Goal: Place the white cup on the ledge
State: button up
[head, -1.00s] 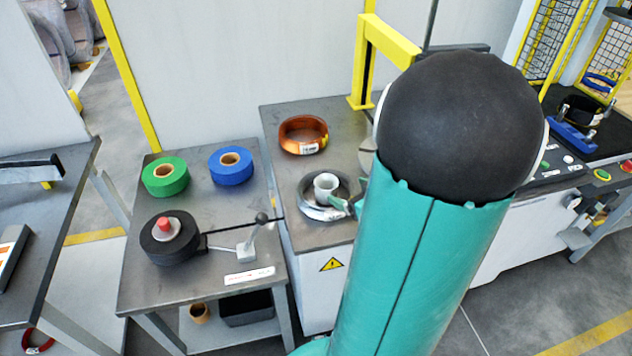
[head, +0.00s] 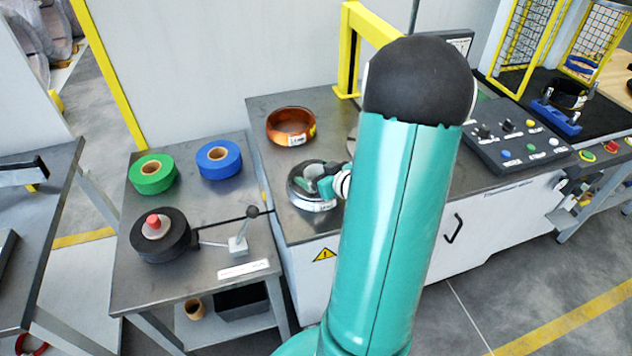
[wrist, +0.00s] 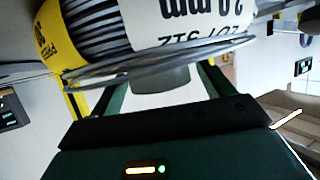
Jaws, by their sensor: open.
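My gripper (head: 324,186) is at the silver wire coil (head: 300,203) on the grey bench, with dark green fingers reaching over the coil's middle. The white cup is hidden behind the gripper in the head view. In the wrist view, the open gripper (wrist: 155,88) has a finger on each side of a pale rounded thing (wrist: 160,98), likely the white cup. The labelled coil (wrist: 185,24) fills the top of that view and partly covers this pale thing. I cannot tell whether the fingers touch it, nor which surface is the ledge.
A copper coil (head: 291,126) lies behind the silver one. A side table holds green tape (head: 152,174), blue tape (head: 218,160) and a black reel (head: 160,236) with a lever. A yellow frame (head: 349,50) stands behind my arm; a control panel (head: 518,136) is to the right.

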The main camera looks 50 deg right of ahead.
jog(key=shift+x, duration=1.05)
jog(key=shift+c, duration=0.4)
jog(key=c, duration=1.1)
jog(key=shift+o, duration=0.2)
jog(key=shift+w+r, duration=0.1)
jog(key=shift+r, duration=0.2)
